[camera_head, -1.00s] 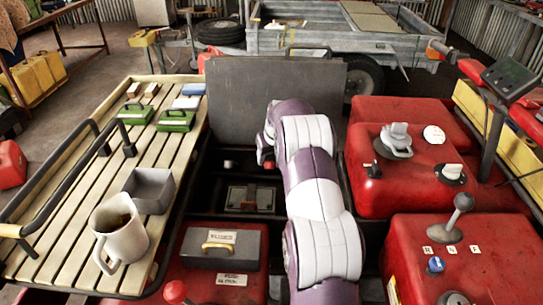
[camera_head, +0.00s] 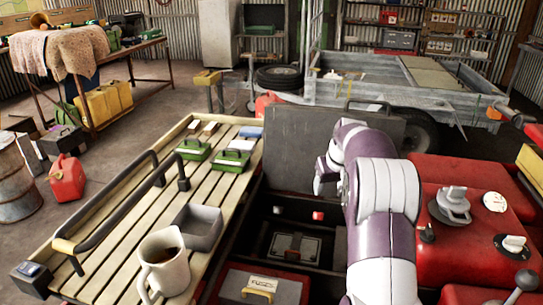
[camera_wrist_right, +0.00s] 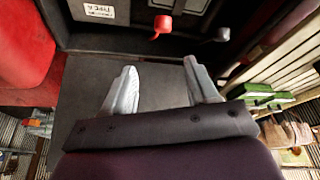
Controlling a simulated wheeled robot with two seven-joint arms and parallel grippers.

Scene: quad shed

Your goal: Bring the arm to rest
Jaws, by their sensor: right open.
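My right arm rises along the right of the open dark box in the head view, and bends over at the top beside the raised grey lid (camera_head: 300,140). Its fingers are hidden from that camera. In the right wrist view my right gripper (camera_wrist_right: 160,68) is open, with two pale fingers spread apart and nothing between them. A flat grey panel (camera_wrist_right: 150,105) lies behind the fingers. A red knob (camera_wrist_right: 162,26) and a small grey knob (camera_wrist_right: 220,35) are just past the fingertips. My left gripper is not in view.
A slatted wooden rack (camera_head: 115,245) at left holds a cream mug (camera_head: 163,265), an open grey tin (camera_head: 198,228) and green boxes (camera_head: 195,149). A black case (camera_head: 296,246) sits inside the box. Red bodywork (camera_head: 450,172) is close right of the arm. A trailer (camera_head: 400,75) stands behind.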

